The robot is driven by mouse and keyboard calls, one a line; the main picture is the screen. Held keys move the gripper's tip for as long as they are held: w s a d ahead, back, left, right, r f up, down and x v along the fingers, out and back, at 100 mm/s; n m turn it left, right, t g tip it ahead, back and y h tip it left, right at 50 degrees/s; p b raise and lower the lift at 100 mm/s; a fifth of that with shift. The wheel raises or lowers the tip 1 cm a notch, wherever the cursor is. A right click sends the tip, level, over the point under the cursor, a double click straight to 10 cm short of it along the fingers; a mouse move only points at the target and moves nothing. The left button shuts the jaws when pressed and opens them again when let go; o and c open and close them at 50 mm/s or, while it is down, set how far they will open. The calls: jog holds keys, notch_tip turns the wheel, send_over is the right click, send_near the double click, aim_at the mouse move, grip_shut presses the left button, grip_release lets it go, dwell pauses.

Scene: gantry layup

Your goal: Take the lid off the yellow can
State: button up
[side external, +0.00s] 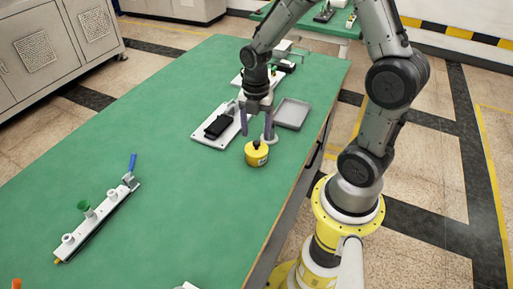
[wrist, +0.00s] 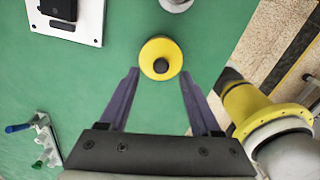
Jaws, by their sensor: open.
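I cannot tell the lid's edge apart from the can. My gripper (side external: 257,136) is open and points down, above and slightly behind the can. In the wrist view my gripper (wrist: 160,72) has its two purple fingers spread on either side of the can's near edge, with nothing between them touching.
A white board with a black device (side external: 218,126) lies left of my gripper. A grey tray (side external: 292,113) lies behind to the right. A white rail with knobs and a blue handle (side external: 97,218) lies at the front left. The table's middle is clear.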

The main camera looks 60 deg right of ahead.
aim_at(257, 142)
notch_tip(257, 142, down, 3)
jog(key=shift+f, duration=0.2)
grip_shut()
dwell(0.3)
